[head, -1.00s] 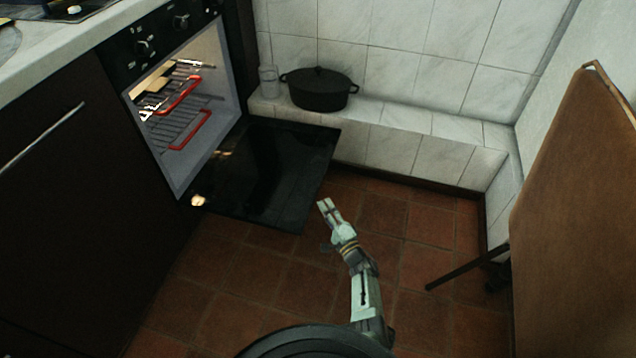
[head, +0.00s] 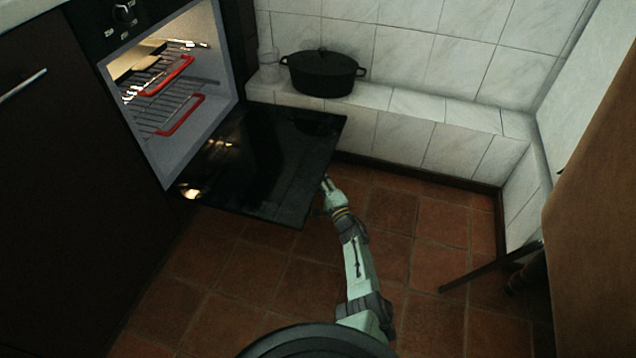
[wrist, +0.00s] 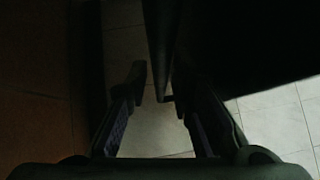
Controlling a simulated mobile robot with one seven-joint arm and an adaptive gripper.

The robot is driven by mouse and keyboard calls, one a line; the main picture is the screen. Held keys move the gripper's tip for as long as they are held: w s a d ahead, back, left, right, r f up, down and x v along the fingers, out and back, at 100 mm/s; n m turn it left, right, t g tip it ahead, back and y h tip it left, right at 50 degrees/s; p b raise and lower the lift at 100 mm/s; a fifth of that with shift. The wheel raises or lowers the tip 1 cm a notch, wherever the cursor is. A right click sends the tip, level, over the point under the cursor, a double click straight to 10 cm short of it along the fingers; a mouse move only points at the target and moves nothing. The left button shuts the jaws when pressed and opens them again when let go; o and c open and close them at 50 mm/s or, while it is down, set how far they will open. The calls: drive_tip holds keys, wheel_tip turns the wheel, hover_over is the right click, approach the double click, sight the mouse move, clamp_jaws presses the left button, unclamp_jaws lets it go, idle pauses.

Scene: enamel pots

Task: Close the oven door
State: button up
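The oven door (head: 265,165) hangs open, folded down nearly flat, its dark glass facing up in the head view. The oven (head: 170,85) behind it is lit inside, with wire racks and red-edged handles. My gripper (head: 327,184) is at the door's outer, right-hand edge, with its fingertips partly hidden there. In the wrist view my gripper (wrist: 158,88) has its fingers apart. A dark upright strip, apparently the door edge (wrist: 160,45), reaches toward the gap between them. I cannot tell whether either finger touches it.
A black lidded pot (head: 322,72) and a glass jar (head: 268,66) stand on the tiled ledge (head: 425,108) behind the door. A brown panel (head: 595,210) stands at the right, with a dark bar (head: 490,266) low beside it. The tiled floor (head: 250,285) before the oven is clear.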

drive_tip(key=shift+w+a+r, duration=0.15)
drive_tip(key=shift+w, duration=0.15)
drive_tip(key=shift+c, duration=0.3)
clamp_jaws()
